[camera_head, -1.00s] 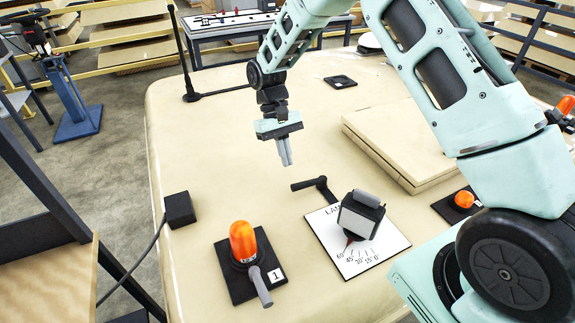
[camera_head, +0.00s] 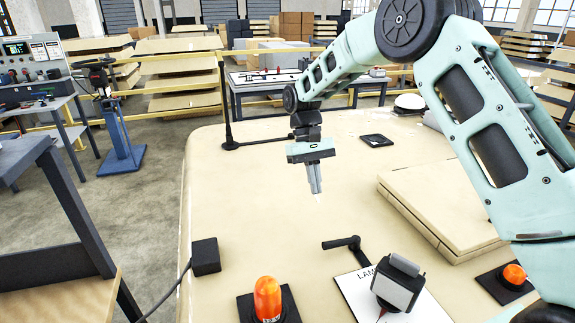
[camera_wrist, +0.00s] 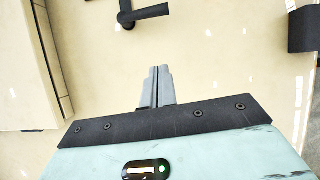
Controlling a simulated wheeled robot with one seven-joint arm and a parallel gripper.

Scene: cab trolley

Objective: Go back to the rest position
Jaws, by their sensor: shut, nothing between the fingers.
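My gripper (camera_head: 315,180) hangs from my mint-green arm with its fingers pointing down over the cream table top (camera_head: 240,165). Its two grey fingers are together and hold nothing; the wrist view shows them shut side by side (camera_wrist: 158,85). The fingertips are above bare table, apart from every object. A black crank handle (camera_head: 347,243) stands nearer the camera than my gripper, beside the lamp unit; it also shows at the top of the wrist view (camera_wrist: 140,14).
A grey-black lamp head (camera_head: 398,284) sits on a white dial plate. An orange beacon (camera_head: 267,298) and a black box (camera_head: 206,256) stand at front left. Stacked cream panels (camera_head: 440,212) lie at right. A black rod (camera_head: 227,105) rises at the far left edge.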

